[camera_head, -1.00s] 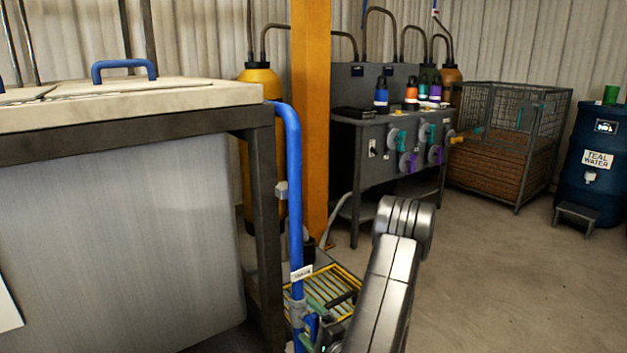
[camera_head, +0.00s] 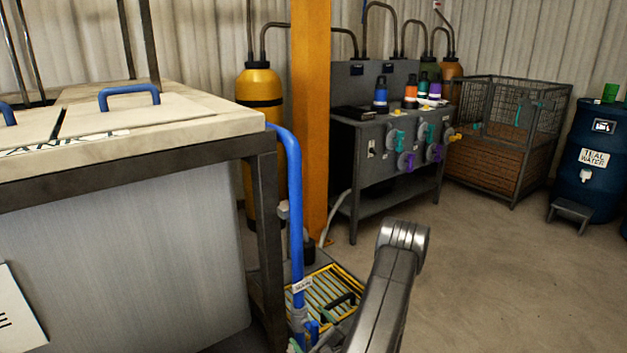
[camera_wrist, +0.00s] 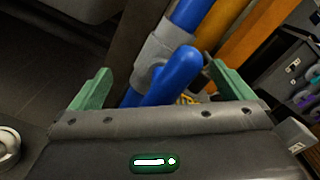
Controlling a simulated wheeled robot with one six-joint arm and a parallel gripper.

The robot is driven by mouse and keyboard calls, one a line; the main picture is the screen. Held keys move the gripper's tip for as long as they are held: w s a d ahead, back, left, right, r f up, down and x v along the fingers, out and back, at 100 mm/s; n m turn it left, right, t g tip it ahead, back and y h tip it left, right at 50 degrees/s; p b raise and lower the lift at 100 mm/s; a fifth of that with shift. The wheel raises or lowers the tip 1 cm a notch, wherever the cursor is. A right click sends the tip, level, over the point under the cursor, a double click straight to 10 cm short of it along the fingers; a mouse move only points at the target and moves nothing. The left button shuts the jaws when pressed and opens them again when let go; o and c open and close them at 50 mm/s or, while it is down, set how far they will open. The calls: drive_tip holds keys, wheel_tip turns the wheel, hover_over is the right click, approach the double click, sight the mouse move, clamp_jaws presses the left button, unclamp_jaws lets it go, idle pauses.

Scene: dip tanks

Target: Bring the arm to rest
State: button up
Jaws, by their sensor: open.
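My gripper shows in the wrist view (camera_wrist: 152,92), with its two green fingers spread wide apart. A blue pipe with a grey fitting (camera_wrist: 155,50) and a blue valve handle (camera_wrist: 172,75) appear beyond and between the fingers; I cannot tell the gap to them. Nothing is seen held in the fingers. In the head view my arm link rises at the lower middle, and the gripper itself is mostly hidden low beside the blue pipe (camera_head: 293,190).
A tank (camera_head: 120,230) with a pale lid stands close on the left. A yellow grating (camera_head: 330,290) lies low by the pipe. An orange post (camera_head: 315,120), a grey bench (camera_head: 365,160), a wire cage (camera_head: 510,140) and a blue barrel (camera_head: 590,160) stand behind.

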drive_tip(key=m+p, duration=0.3)
drive_tip(key=shift+r, duration=0.2)
drive_tip(key=shift+f+m+p, duration=0.15)
drive_tip(key=shift+m+p, duration=0.4)
drive_tip(key=shift+m, duration=0.35)
